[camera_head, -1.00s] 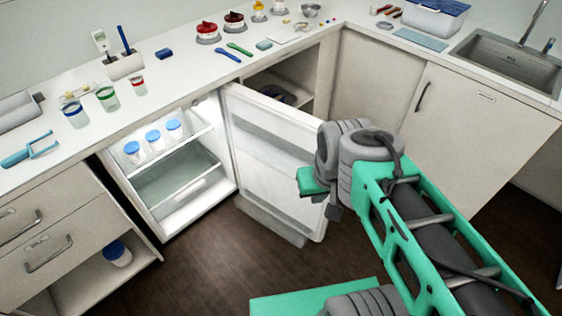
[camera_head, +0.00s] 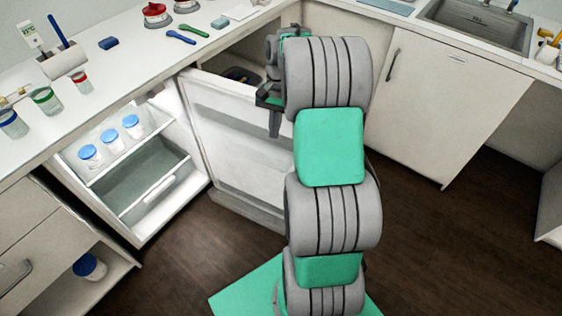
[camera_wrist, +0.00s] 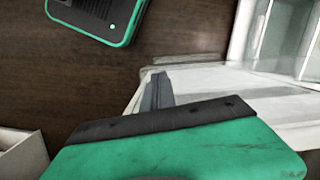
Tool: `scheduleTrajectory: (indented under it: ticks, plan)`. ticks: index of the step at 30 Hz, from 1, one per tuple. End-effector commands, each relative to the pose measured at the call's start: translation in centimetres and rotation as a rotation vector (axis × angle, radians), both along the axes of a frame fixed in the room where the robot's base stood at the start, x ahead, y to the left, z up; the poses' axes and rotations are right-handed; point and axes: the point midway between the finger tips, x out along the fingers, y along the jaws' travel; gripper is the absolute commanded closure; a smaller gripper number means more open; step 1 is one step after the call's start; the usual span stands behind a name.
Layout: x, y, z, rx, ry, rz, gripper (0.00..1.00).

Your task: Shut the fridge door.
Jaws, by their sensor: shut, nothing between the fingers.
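The fridge (camera_head: 150,219) is a small lit unit under the counter, with white-bodied, blue-lidded jars on its upper shelf and a clear drawer below. Its white door (camera_head: 225,125) stands wide open, swung out to the right of the opening. My gripper (camera_head: 274,128) is shut and empty, near the door's upper free edge; my arm covers that edge. In the wrist view the shut fingers (camera_wrist: 157,90) reach beside the door (camera_wrist: 225,85), which runs to the right, with the lit fridge interior (camera_wrist: 295,35) beyond. I cannot tell whether they touch it.
The counter (camera_head: 115,75) above carries cups, red-lidded jars and blue and green spoons. An open shelf with a blue-lidded jar (camera_head: 90,267) is left of the fridge. A closed cabinet (camera_head: 440,105) is at right. Dark floor (camera_head: 195,255) in front of the fridge is clear.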

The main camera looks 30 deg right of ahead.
Motion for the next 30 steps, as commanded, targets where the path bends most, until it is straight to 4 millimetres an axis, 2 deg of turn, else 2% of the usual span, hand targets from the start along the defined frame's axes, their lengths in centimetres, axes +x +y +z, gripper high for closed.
scheduleTrajectory:
  ticks: [1,3,6,11,21,25,30]
  plan:
    - [0.1,-1.9,-2.2,0.015,0.029,-0.057,1.00]
    - [0.1,-3.4,-3.6,0.027,0.055,-0.112,1.00]
    - [0.1,-4.1,-4.6,0.034,0.069,-0.143,1.00]
    - [-0.2,-3.7,-6.5,0.035,0.072,-0.144,1.00]
    - [-0.9,-2.4,-12.7,0.034,0.069,-0.144,1.00]
    - [-1.0,-2.1,-13.7,0.033,0.068,-0.142,1.00]
    - [-1.0,-2.1,-14.0,0.032,0.067,-0.143,1.00]
